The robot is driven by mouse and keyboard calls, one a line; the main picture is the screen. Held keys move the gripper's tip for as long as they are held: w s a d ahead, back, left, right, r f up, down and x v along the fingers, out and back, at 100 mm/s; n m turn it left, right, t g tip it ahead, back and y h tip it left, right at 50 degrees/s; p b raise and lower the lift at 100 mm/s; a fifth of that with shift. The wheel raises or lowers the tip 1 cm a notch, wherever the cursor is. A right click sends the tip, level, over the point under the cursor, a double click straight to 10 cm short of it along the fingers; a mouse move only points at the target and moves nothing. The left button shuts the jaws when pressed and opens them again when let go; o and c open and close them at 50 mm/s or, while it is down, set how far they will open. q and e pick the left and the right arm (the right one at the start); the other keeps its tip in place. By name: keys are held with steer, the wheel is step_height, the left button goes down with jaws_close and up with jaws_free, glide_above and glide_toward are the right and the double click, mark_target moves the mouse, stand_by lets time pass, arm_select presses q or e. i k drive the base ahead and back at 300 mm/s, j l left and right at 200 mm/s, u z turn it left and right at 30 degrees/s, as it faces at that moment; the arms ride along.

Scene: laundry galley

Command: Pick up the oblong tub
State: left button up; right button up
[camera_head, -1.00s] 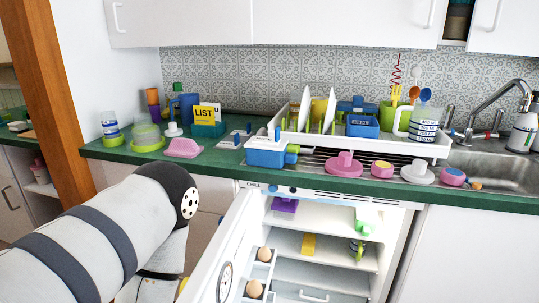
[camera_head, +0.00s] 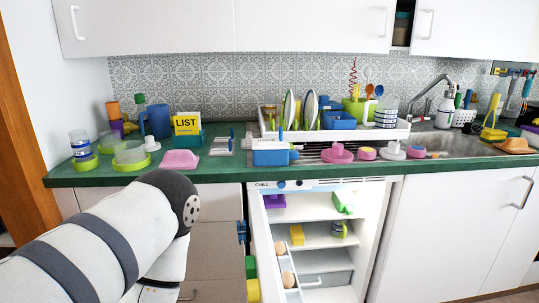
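Several tub-like things show, and I cannot tell for certain which is the oblong tub. A blue oblong box (camera_head: 270,157) sits at the counter's front edge, before the dish rack. A smaller blue container (camera_head: 338,121) stands in the rack. A pink low, rounded item (camera_head: 180,160) lies on the counter left of centre. Inside the open fridge are a purple item (camera_head: 274,201) and a yellow item (camera_head: 296,235). My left arm crosses the lower left, below the counter front; its gripper is hidden. My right gripper is out of frame.
The white fridge door stands open towards me, with small coloured items beside it. The green counter (camera_head: 222,174) holds cups, a jug and a yellow LIST box (camera_head: 187,124). The white dish rack (camera_head: 398,131) stands left of the sink (camera_head: 455,144).

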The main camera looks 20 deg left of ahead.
mark_target(270, 155)
steer(key=j+z, duration=0.2)
steer(key=j, duration=0.25)
steer(key=k+j+z, duration=0.1)
steer(key=j+z, duration=0.15)
steer(key=j, duration=0.25)
steer(key=k+j+z, duration=0.2)
steer(key=j, duration=0.25)
steer(key=i+j+z, duration=0.1)
steer(key=j+z, duration=0.25)
steer(key=j, duration=0.35)
steer(key=j+z, duration=0.3)
steer(key=j, duration=0.4)
